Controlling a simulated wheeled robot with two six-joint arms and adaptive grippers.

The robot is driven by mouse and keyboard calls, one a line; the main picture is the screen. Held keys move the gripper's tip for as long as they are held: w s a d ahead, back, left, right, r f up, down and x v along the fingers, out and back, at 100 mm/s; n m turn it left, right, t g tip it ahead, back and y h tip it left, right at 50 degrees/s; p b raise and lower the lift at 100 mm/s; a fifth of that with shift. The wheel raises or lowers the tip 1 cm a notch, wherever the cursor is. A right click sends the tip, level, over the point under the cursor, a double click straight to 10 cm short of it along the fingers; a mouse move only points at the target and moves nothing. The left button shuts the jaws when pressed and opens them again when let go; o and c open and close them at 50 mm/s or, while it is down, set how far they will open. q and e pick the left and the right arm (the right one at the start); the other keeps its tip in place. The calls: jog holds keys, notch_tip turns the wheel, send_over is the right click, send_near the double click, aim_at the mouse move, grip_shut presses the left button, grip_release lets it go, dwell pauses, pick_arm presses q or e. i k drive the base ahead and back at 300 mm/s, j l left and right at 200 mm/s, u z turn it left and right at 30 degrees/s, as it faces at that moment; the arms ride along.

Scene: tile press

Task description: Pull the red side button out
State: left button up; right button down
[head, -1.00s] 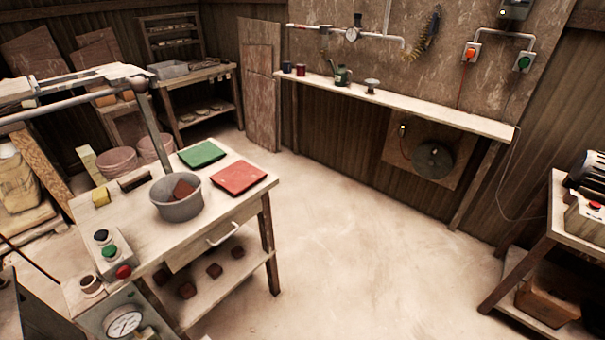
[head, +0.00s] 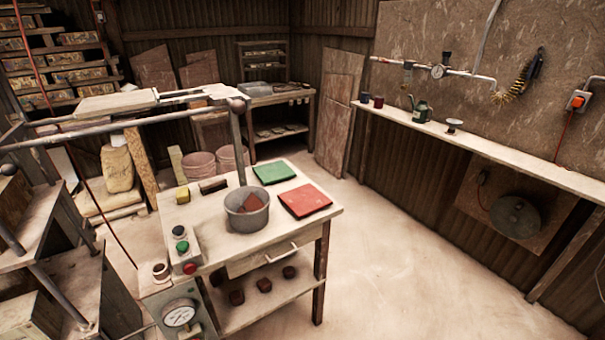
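The red side button (head: 190,268) is a round knob low on the side of a small grey control box (head: 186,252) at the near left corner of the wooden table. A green button (head: 182,246) and a black button (head: 178,231) sit on top of the same box. Whether the red button is pushed in or out is too small to tell. Neither of my grippers is in view.
The table (head: 285,253) also holds a grey bucket (head: 246,216), a green tile (head: 274,172) and a red tile (head: 304,201). A pressure gauge (head: 179,315) is below the box. A grey post (head: 238,150) rises behind the bucket. Open floor (head: 390,265) lies to the right.

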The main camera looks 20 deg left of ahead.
aim_at(190, 268)
jog(key=u, duration=1.55)
